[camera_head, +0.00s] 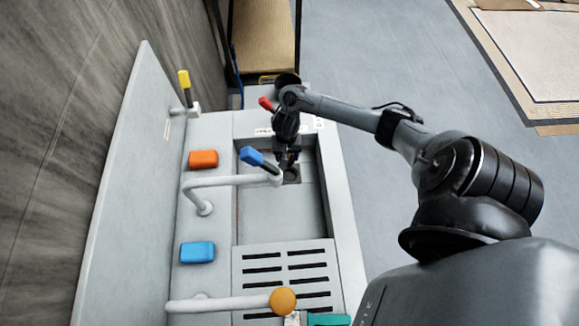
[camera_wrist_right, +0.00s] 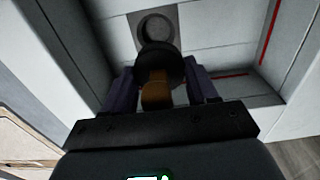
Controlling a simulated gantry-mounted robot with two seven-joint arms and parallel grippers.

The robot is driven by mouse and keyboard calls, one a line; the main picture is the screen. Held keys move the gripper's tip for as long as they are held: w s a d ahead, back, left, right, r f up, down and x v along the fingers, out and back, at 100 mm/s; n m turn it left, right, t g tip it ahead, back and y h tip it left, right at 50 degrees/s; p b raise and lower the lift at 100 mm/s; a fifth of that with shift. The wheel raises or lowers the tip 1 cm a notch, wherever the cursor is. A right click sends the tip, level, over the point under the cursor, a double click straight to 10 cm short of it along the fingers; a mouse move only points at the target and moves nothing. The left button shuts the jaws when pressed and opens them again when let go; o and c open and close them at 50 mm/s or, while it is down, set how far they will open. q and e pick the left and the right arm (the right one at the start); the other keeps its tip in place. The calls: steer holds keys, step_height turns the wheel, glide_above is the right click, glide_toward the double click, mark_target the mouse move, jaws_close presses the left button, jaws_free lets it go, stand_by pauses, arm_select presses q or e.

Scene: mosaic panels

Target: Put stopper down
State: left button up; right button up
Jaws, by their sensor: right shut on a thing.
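The stopper (camera_wrist_right: 160,64) shows in the right wrist view as a dark round disc with a brown-orange grip. My right gripper (camera_wrist_right: 160,86) is shut on that grip, with a finger on each side. A round drain hole (camera_wrist_right: 156,28) in a grey square plate lies just beyond the stopper in that view. In the head view my right gripper (camera_head: 287,158) is down inside the sink basin (camera_head: 300,212), close to the drain plate (camera_head: 292,178). The stopper cannot be made out in the head view. My left gripper is not in view.
A spout with a blue handle (camera_head: 258,159) reaches over the basin beside my right gripper. A second spout with an orange knob (camera_head: 283,300) crosses near the slotted drainboard (camera_head: 284,263). An orange block (camera_head: 203,159) and a blue block (camera_head: 197,252) sit on the left ledge.

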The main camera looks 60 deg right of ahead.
steer(key=shift+s+d+f+b, duration=0.1)
steer(key=shift+s+f+b, duration=0.15)
steer(key=shift+f, duration=0.45)
steer(key=shift+s+d+f+b, duration=0.1)
steer(key=shift+f+b, duration=2.4)
steer(key=shift+f, duration=2.5)
steer(key=shift+f, duration=0.15)
steer(key=shift+f, duration=0.5)
steer(key=o, duration=1.1)
steer(key=shift+c, duration=0.2)
